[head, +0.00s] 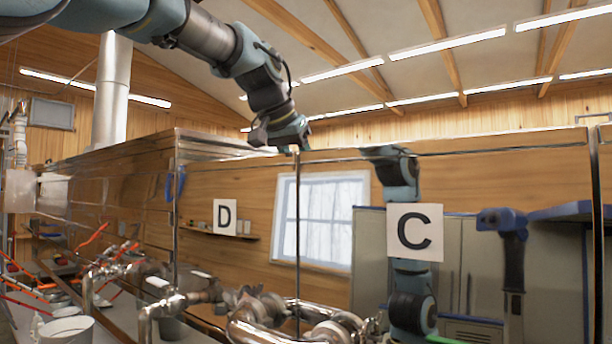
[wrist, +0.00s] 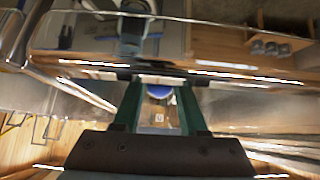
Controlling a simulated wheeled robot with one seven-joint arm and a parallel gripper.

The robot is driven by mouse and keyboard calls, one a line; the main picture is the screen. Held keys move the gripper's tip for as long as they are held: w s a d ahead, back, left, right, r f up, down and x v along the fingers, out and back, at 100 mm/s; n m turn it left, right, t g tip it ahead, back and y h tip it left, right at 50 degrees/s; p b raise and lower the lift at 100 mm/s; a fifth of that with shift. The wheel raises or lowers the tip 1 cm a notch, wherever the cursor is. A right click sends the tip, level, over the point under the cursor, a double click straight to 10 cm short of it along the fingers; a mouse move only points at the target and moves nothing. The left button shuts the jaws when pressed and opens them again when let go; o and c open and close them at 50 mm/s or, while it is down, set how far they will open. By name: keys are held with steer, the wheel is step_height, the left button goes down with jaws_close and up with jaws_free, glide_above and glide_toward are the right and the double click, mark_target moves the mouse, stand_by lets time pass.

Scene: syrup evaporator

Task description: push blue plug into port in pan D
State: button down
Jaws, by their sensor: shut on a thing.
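My gripper (head: 297,148) is above the top edge of the steel evaporator, near the seam at the right side of the panel labelled D. In the wrist view, its green fingers (wrist: 160,98) are shut on a blue thing, which looks like the blue plug (wrist: 158,90). Only a small part of the plug shows, and I cannot make it out in the head view. The pan D panel (head: 258,190) carries the label D (head: 225,217). The port in pan D is not visible, and I cannot tell how the plug sits relative to it.
Label C (head: 415,232) is on the panel to the right. The shiny panels mirror the window, cabinets and my arm. Steel pipes (head: 250,310) run along the bottom. A flue (head: 114,90) rises at left. Red-handled valves and a white bucket (head: 66,328) are lower left.

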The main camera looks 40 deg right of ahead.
steer(key=shift+f+b, duration=0.45)
steer(key=shift+f, duration=0.15)
steer(key=shift+c, duration=1.9)
jaws_free()
steer(key=shift+r, duration=0.1)
steer(key=b+v, duration=0.2)
steer(key=v, duration=0.8)
steer(key=shift+a+r, duration=0.25)
